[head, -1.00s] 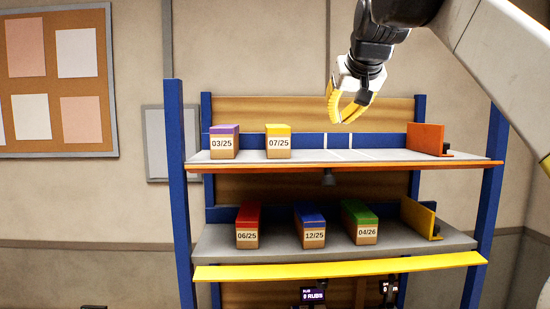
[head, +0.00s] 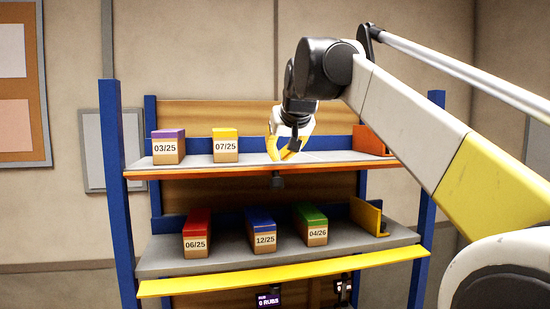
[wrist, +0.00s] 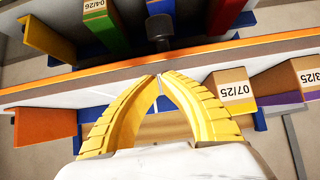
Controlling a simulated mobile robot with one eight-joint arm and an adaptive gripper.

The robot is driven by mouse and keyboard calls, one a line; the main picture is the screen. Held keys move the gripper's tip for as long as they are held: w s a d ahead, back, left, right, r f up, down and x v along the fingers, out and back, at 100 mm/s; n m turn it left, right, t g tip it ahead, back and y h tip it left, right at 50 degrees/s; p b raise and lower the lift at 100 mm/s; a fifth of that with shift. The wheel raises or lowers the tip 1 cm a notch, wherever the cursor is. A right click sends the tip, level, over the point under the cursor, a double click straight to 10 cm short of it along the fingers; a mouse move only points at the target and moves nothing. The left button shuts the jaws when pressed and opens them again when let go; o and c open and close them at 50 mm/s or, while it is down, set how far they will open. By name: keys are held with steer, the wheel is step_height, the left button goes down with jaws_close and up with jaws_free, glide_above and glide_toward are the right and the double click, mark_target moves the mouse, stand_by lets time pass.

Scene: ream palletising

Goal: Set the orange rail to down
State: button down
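The orange rail (head: 205,171) runs along the front edge of the upper shelf (head: 195,163). It looks like a narrow strip at shelf level. In the wrist view, the orange rail (wrist: 230,48) crosses the picture just beyond my fingertips. A dark knob (head: 277,182) hangs below the rail's middle, and it also shows in the wrist view (wrist: 160,28). My gripper (head: 285,156) is in front of the upper shelf, slightly above the rail near its middle. In the wrist view, its yellow fingertips (wrist: 158,77) nearly meet with nothing between them. I cannot tell whether they touch the rail.
Purple (head: 168,148) and yellow (head: 225,147) topped boxes stand on the upper shelf, left of my gripper. An orange divider (head: 370,140) stands at its right. The lower shelf holds red, blue and green boxes (head: 260,235), with a yellow rail (head: 285,273) along its front.

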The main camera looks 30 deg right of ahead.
steer(key=shift+w+f, duration=0.15)
steer(key=shift+f, duration=0.25)
steer(key=shift+s+f+b, duration=0.2)
steer(key=shift+b, duration=0.2)
steer(key=shift+s+a+t+b, duration=0.1)
steer(key=shift+s+t+b, duration=0.1)
steer(key=shift+t+b, duration=0.15)
steer(key=shift+f+t, duration=0.1)
steer(key=shift+t, duration=0.15)
